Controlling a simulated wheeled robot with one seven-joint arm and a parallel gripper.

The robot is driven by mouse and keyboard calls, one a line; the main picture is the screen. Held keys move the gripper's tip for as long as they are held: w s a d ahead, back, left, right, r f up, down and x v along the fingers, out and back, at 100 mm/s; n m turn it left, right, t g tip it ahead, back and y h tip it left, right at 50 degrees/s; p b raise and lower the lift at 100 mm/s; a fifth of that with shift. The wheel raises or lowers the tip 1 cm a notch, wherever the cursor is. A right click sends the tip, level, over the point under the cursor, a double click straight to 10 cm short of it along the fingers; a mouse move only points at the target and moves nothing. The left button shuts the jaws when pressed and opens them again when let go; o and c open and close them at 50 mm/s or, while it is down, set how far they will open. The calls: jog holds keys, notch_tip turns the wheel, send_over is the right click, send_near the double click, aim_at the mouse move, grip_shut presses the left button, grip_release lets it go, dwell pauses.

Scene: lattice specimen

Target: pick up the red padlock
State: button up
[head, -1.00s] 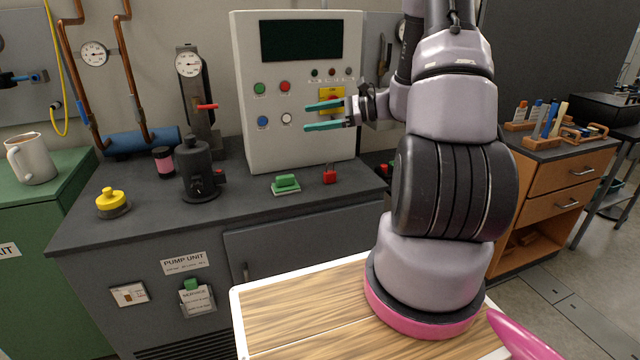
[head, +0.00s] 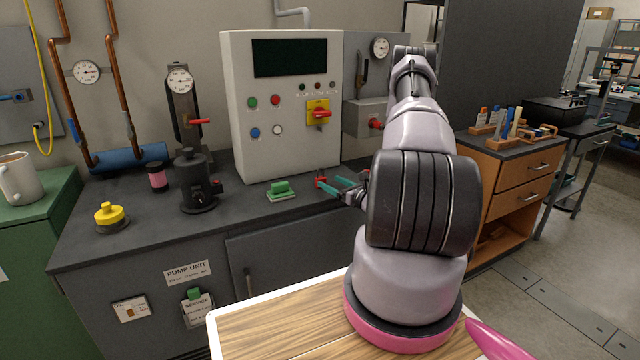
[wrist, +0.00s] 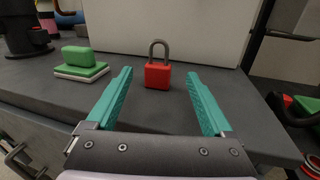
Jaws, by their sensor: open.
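The red padlock (wrist: 157,75) stands upright on the dark grey bench top, its grey shackle pointing up, in front of the white control cabinet. In the head view the padlock (head: 321,181) shows small, partly hidden by my gripper's fingers. My gripper (wrist: 162,98) is open, with its two teal fingers pointing at the padlock. In the wrist view the padlock appears between the fingertips, slightly beyond them, and I see no contact.
A green block on a pale base (head: 281,191) sits left of the padlock. The control cabinet (head: 235,100) rises close behind. A black pump (head: 195,182) and a yellow-topped object (head: 109,215) stand farther left. A dark curved object (wrist: 292,112) lies at the right in the wrist view.

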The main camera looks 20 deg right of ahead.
aim_at(320, 177)
jog(key=shift+x, duration=3.15)
jog(key=shift+a+r, duration=0.1)
jog(key=shift+r, duration=0.05)
grip_shut()
jog(key=shift+r, duration=0.15)
